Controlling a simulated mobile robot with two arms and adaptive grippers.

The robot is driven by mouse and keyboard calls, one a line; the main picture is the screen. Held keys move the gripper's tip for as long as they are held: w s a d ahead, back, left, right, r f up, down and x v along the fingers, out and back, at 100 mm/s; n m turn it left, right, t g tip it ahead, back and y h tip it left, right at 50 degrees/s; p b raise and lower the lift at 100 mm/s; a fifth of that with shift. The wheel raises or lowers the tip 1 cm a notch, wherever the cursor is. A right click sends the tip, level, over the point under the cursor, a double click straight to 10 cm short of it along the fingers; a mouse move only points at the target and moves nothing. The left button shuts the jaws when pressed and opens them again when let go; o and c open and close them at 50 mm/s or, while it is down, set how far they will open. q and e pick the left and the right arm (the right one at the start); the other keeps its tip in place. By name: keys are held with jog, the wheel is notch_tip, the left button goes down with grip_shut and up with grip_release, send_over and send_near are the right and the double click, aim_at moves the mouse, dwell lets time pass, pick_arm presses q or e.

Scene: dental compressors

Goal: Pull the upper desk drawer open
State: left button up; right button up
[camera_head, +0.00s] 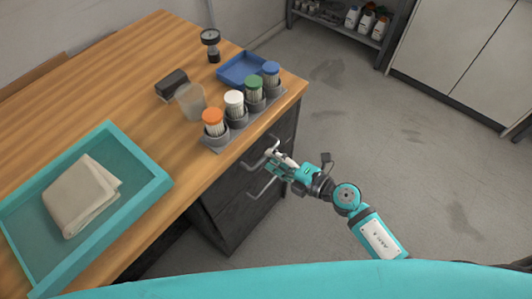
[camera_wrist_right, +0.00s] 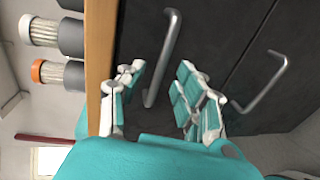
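The upper desk drawer (camera_wrist_right: 138,25) has a dark front under the wooden desktop and looks flush with the desk. Its grey bar handle (camera_head: 258,160) sticks out from the front; it also shows in the wrist view (camera_wrist_right: 169,50). My right gripper (camera_head: 274,156) is at this handle. In the wrist view, the right gripper's (camera_wrist_right: 160,72) teal and white fingers are spread on both sides of the handle, with visible gaps. Whether either finger touches it I cannot tell. My left gripper is not in view.
A lower drawer handle (camera_head: 262,187) sits just below. On the desktop (camera_head: 120,75) stand a rack of capped containers (camera_head: 238,131), a blue tray (camera_head: 228,73), a clear cup (camera_head: 190,101) and a teal tray (camera_head: 150,190) with folded cloth. The floor (camera_head: 400,130) right of the desk is clear.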

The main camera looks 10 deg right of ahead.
jog(key=shift+x, duration=1.65)
grip_shut()
